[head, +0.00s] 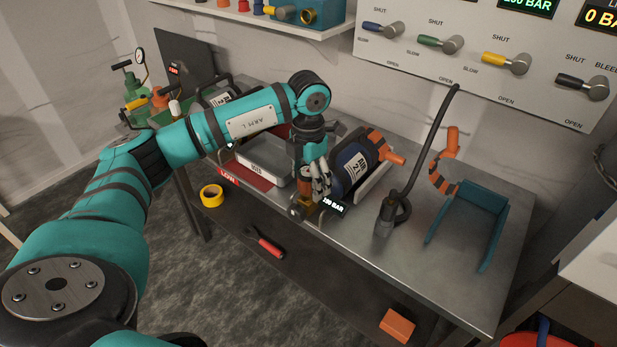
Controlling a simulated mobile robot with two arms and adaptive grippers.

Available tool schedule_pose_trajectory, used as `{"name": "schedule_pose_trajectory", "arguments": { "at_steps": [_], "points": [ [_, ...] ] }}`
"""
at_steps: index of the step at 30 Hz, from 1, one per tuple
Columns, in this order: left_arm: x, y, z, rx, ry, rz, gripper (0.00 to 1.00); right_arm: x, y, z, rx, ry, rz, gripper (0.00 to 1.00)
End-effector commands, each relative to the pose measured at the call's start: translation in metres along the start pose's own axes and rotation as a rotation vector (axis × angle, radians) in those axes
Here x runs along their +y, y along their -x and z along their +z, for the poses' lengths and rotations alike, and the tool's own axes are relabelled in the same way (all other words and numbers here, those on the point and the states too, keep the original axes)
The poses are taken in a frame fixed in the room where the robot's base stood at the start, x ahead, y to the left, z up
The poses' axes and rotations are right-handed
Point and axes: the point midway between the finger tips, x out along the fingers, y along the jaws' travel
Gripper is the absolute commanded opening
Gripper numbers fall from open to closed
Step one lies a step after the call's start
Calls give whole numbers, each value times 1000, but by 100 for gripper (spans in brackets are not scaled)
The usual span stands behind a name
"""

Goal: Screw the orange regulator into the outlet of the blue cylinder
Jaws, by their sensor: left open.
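The blue cylinder (352,168) lies tilted on the bench, with a white "AIR 2L" label and an orange end piece (395,157) at its right. My left gripper (320,186) points down at the cylinder's near left side, its fingers open. Just below and beside the fingers is a small orange and brass fitting (298,208) with a lit "180 BAR" readout (333,206); I take it for the regulator, but its joint with the cylinder is hidden by the gripper. My right gripper is out of view.
A black hose (428,130) rises from a dark fitting (385,218) on the bench. Right of it stand an orange-and-black curved piece (440,178) and a blue bracket (480,198). A grey tray (262,165) lies left. Yellow tape (211,195) and an orange block (397,326) are lower.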

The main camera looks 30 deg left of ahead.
Motion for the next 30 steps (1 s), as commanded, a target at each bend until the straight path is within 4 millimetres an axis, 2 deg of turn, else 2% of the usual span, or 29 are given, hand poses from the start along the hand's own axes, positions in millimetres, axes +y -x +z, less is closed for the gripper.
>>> {"name": "schedule_pose_trajectory", "arguments": {
  "at_steps": [15,19,25,30],
  "points": [
    [-1,2,0,0,889,-1,71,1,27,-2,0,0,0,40],
    [0,0,0,0,981,-1,71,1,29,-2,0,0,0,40],
    [0,0,0,0,989,-1,71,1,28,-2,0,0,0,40],
    [0,0,0,0,987,0,49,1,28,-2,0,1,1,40]
  ]
}}
